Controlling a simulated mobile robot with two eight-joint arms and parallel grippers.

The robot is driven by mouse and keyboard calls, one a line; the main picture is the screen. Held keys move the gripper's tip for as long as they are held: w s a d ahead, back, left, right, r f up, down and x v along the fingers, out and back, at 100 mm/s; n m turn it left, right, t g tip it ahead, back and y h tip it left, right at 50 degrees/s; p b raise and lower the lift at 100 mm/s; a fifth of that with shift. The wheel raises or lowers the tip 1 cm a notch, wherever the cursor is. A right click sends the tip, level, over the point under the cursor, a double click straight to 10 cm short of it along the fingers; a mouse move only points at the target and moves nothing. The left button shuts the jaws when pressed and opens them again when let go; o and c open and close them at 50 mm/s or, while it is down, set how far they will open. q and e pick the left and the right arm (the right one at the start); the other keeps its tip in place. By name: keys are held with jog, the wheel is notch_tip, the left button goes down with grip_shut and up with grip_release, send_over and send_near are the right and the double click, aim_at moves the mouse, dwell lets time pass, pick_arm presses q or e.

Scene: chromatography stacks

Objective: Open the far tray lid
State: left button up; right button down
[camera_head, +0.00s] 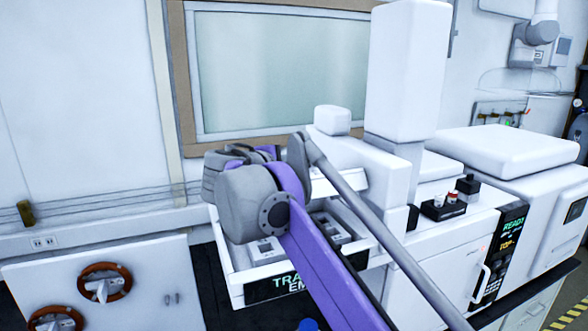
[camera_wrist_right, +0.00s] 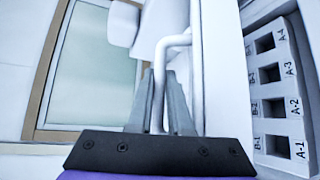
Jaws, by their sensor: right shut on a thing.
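In the right wrist view, my right gripper (camera_wrist_right: 163,105) is shut on a white bent bar handle (camera_wrist_right: 158,85) that stands between its two grey fingers. The handle's bend joins a pale panel (camera_wrist_right: 222,70), seemingly the tray lid, seen at a steep slant. Beside the panel is an uncovered rack with slots (camera_wrist_right: 251,103) labelled A and B. In the head view, the white tray (camera_head: 237,275) has its slots partly exposed, and my purple and grey right arm covers its middle. The right fingertips, the handle and most of the lid are hidden there. My left gripper is not seen.
A white instrument with a tall column (camera_head: 405,75) stands right of the tray. A small black vial holder (camera_head: 443,207) sits on its ledge. A window (camera_head: 280,72) is in the wall behind. A cabinet with round orange-rimmed fittings (camera_head: 105,284) stands at left.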

jog(key=shift+w+r, duration=0.15)
dwell(0.3)
jog(key=c, duration=1.1)
grip_release()
jog(key=shift+a, duration=0.1)
jog(key=v, duration=1)
jog(key=shift+s+a+r, duration=0.1)
jog(key=shift+s+a, duration=0.05)
jog(key=shift+s, duration=0.2)
